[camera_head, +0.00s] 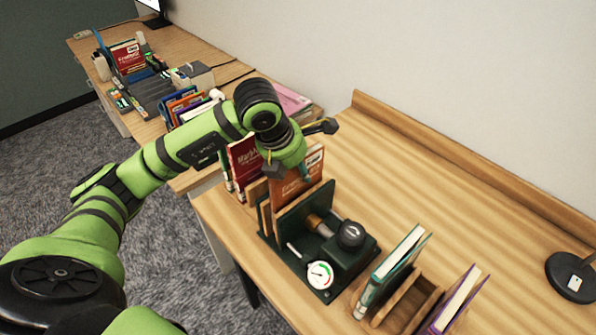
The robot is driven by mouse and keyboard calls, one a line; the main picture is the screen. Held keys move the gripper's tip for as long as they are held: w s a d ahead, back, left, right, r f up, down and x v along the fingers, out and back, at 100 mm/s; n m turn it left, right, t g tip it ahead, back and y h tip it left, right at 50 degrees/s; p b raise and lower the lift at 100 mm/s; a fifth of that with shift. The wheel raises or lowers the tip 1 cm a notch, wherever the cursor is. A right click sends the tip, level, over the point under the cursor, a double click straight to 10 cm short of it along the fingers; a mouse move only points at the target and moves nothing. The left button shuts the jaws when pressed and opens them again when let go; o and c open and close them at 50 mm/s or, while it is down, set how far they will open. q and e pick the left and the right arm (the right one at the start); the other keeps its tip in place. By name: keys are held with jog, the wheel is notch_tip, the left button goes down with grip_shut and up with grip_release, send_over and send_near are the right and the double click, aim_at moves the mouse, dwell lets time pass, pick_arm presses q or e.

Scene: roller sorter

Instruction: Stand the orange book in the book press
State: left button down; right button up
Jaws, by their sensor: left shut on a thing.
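The orange book (312,167) is upright at the book press (330,285), behind its dark green front plate (305,215). The press has a dark base, a black knob, a brass screw and a white gauge, with wooden boards at its left. My left gripper (290,171) comes down from above and is shut on the orange book's upper part; the wrist hides part of the grip. The book's lower part is hidden by the plate, so I cannot tell whether it touches the base. My right gripper is not in view.
A dark red book (243,160) stands just behind the press. A wooden rack (405,300) with a teal book (397,262) and a purple book (458,300) is at the right. A black round base (570,277) lies far right. The table's middle right is clear.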

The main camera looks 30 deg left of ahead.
pick_arm(q)
jog(key=shift+f, duration=0.95)
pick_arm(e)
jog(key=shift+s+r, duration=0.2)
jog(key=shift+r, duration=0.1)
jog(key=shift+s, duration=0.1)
pick_arm(q)
jog(key=shift+f, duration=0.1)
jog(key=c, duration=1.3)
grip_release()
jog(key=shift+o, duration=0.2)
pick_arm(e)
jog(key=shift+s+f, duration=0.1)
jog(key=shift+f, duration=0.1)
